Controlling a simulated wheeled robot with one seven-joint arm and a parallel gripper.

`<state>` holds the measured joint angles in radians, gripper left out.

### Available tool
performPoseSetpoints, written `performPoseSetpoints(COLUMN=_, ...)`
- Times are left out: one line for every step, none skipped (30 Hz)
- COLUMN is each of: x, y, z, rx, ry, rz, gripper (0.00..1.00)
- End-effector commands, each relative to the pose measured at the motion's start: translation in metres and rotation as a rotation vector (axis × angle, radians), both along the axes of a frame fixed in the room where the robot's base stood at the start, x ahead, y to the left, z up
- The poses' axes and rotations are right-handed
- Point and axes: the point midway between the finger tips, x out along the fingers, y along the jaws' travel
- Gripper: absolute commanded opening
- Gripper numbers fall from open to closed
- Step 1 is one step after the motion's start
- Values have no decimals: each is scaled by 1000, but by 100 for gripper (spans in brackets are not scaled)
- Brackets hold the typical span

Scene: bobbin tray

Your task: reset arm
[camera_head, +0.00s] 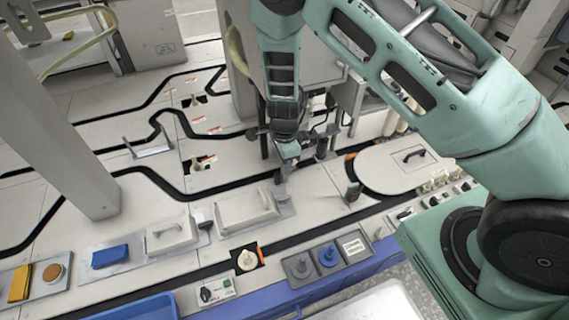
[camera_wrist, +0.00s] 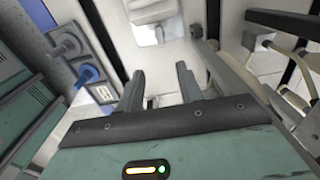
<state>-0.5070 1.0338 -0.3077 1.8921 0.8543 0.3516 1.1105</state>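My gripper (camera_head: 288,160) hangs above the white work surface near the middle of the head view. Its two fingers show apart in the wrist view (camera_wrist: 161,88), with nothing between them. My green arm reaches in from the right of the head view and hides part of the surface behind it. A grey bobbin (camera_head: 299,267) and a blue bobbin (camera_head: 328,256) stand in a tray (camera_head: 354,246) at the front edge, apart from the gripper. In the wrist view, the grey bobbin (camera_wrist: 64,42) and the blue bobbin (camera_wrist: 86,75) are at the upper left.
A cream bobbin-like piece (camera_head: 247,260) sits in a dark square left of the tray. Lidded plates with handles (camera_head: 245,208) stand behind it. A round-edged lid (camera_head: 398,165) lies right of the gripper. A blue bin (camera_head: 140,308) is at the front left. A grey post (camera_head: 62,135) rises at the left.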

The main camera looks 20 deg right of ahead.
Motion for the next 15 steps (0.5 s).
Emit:
performPoseSetpoints(x=0, y=0, z=0, rx=0, ry=0, rz=0, gripper=36)
performPoseSetpoints(x=0, y=0, z=0, rx=0, ry=0, rz=0, gripper=36)
performPoseSetpoints(x=0, y=0, z=0, rx=0, ry=0, rz=0, gripper=36)
performPoseSetpoints(x=0, y=0, z=0, rx=0, ry=0, rz=0, gripper=36)
performPoseSetpoints(x=0, y=0, z=0, rx=0, ry=0, rz=0, gripper=36)
performPoseSetpoints(x=0, y=0, z=0, rx=0, ry=0, rz=0, gripper=36)
performPoseSetpoints(x=0, y=0, z=0, rx=0, ry=0, rz=0, gripper=36)
performPoseSetpoints(x=0, y=0, z=0, rx=0, ry=0, rz=0, gripper=36)
performPoseSetpoints(x=0, y=0, z=0, rx=0, ry=0, rz=0, gripper=36)
performPoseSetpoints(x=0, y=0, z=0, rx=0, ry=0, rz=0, gripper=36)
performPoseSetpoints(x=0, y=0, z=0, rx=0, ry=0, rz=0, gripper=36)
performPoseSetpoints(x=0, y=0, z=0, rx=1, ry=0, rz=1, gripper=36)
performPoseSetpoints(x=-1, y=2, z=2, rx=5, ry=0, rz=9, gripper=36)
performPoseSetpoints(x=-2, y=4, z=5, rx=11, ry=2, rz=22, gripper=36)
performPoseSetpoints(x=-4, y=10, z=12, rx=23, ry=5, rz=50, gripper=36)
